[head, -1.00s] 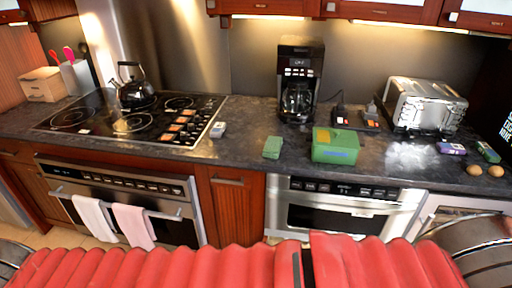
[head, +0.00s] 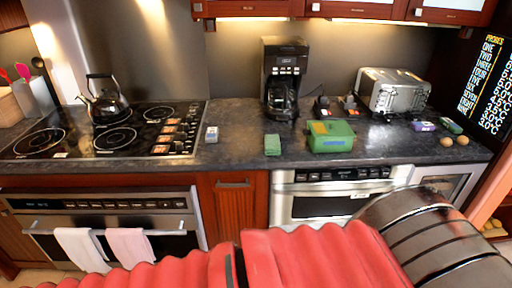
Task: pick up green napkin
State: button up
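A small green folded piece (head: 272,145), which looks like the green napkin, lies near the front edge of the dark countertop (head: 240,158). My gripper is not in view. Only red ribbed and dark metal parts of my own body show along the bottom, below and in front of the counter, apart from the green piece.
A coffee maker (head: 283,80) stands behind the green piece. A kettle (head: 106,100) stands on the stove (head: 110,130) at left. A grey block (head: 212,134) lies between stove and green piece.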

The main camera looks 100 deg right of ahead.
aim_at(271, 142)
jog(key=i, duration=0.65)
jog(key=z, duration=3.25)
jog(key=i, duration=0.7)
